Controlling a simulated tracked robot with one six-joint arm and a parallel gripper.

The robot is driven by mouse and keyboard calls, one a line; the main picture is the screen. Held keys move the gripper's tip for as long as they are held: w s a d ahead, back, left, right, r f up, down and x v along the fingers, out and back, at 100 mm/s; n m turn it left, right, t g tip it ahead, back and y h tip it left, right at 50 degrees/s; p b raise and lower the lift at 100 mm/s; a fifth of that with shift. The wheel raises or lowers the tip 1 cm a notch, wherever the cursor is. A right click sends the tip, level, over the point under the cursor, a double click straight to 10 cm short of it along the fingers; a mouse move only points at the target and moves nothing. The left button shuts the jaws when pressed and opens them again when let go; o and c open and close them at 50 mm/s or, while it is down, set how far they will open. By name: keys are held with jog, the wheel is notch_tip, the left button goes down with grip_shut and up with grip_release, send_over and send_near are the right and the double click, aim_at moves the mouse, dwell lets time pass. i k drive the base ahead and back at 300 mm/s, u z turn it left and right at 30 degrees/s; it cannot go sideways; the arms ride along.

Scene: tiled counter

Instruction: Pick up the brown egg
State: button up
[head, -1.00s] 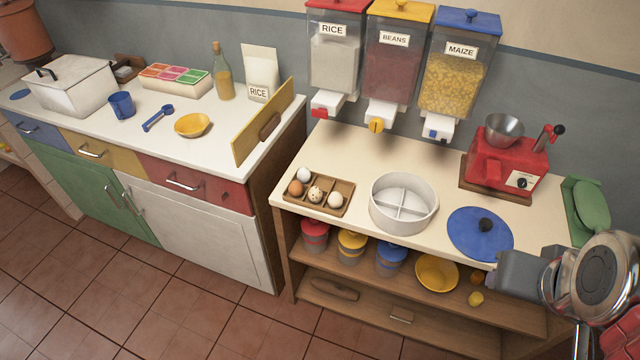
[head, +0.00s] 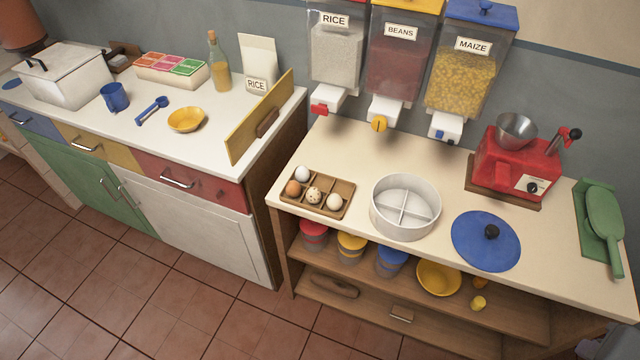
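The brown egg (head: 293,188) sits in a compartment at the left of the wooden egg tray (head: 345,187), on the counter to the right. A white egg (head: 302,174) lies behind it, a speckled egg (head: 314,195) to its right, and a pale egg (head: 334,202) further right. Nothing covers the brown egg. My gripper's fingers do not show in the head view now. A grey part at the bottom right corner may be my own, but I cannot tell if it belongs to the gripper.
A round divided white container (head: 405,228) stands right of the tray, with a blue lid (head: 486,250) beyond it. A red grinder (head: 513,165) and a green scoop (head: 604,218) are farther right. Food dispensers (head: 395,62) hang above the counter's back. The counter in front of the grinder is partly clear.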

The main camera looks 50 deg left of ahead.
aim_at(293, 189)
jog(key=z, duration=1.35)
jog(key=k, duration=2.05)
jog(key=u, duration=1.4)
